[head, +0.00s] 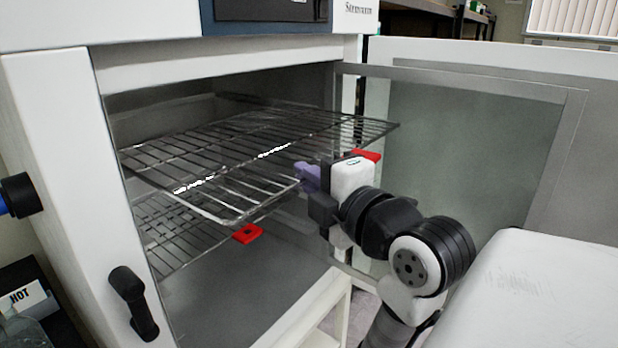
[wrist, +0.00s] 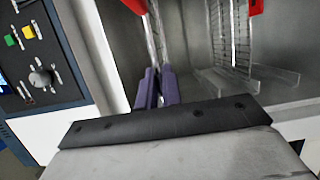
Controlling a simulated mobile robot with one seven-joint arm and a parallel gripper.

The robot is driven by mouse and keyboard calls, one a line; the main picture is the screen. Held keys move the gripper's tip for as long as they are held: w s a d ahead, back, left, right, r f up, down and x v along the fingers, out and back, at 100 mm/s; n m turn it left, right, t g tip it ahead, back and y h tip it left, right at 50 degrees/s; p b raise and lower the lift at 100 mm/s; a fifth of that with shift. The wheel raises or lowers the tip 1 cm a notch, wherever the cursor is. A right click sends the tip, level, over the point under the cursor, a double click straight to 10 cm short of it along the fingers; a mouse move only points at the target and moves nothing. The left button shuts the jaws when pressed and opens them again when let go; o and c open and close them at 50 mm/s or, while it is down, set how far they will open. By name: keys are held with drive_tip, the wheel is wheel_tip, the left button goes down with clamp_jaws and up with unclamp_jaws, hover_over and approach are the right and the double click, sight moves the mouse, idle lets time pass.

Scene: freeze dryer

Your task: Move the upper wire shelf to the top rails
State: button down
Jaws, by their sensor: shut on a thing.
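The upper wire shelf (head: 262,150) is inside the open chamber in the head view, with its front edge near the opening. It looks skewed, and its right corner reaches past the right side of the opening. My gripper (head: 308,178) comes in from the right, and its purple fingers are shut on the shelf's front edge. In the wrist view my gripper (wrist: 155,88) has its fingers together around the shelf (wrist: 155,38), seen nearly edge-on. The top rails cannot be made out clearly.
A lower wire shelf (head: 168,228) lies beneath. One red piece (head: 247,233) is near its front; another red piece (head: 367,155) is behind my gripper. The glass door (head: 455,150) stands open on the right. The chamber floor (head: 235,295) looks clear.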

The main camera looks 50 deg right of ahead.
drive_tip(key=shift+w+r, duration=0.1)
drive_tip(key=shift+w+a+b, duration=0.15)
drive_tip(key=shift+w+b, duration=0.05)
drive_tip(key=shift+w, duration=1.75)
drive_tip(key=shift+w+a+b, duration=0.15)
drive_tip(key=shift+w+b, duration=0.05)
drive_tip(key=shift+w, duration=1.8)
drive_tip(key=shift+w+a+b, duration=0.15)
drive_tip(key=shift+w+b, duration=0.05)
drive_tip(key=shift+w, duration=1.85)
drive_tip(key=shift+w+a, duration=0.15)
drive_tip(key=shift+w, duration=1.15)
approach(189, 138)
drive_tip(key=shift+w+d, duration=0.75)
drive_tip(key=shift+w, duration=0.2)
drive_tip(key=shift+w+d, duration=0.7)
drive_tip(key=shift+w, duration=0.3)
drive_tip(key=shift+w+r, duration=0.1)
drive_tip(key=shift+w+a+p, duration=0.1)
drive_tip(key=shift+w+p, duration=0.2)
drive_tip(key=shift+w, duration=1.15)
drive_tip(key=shift+w+a+p, duration=0.15)
drive_tip(key=shift+w+p, duration=0.15)
drive_tip(key=shift+w, duration=1.15)
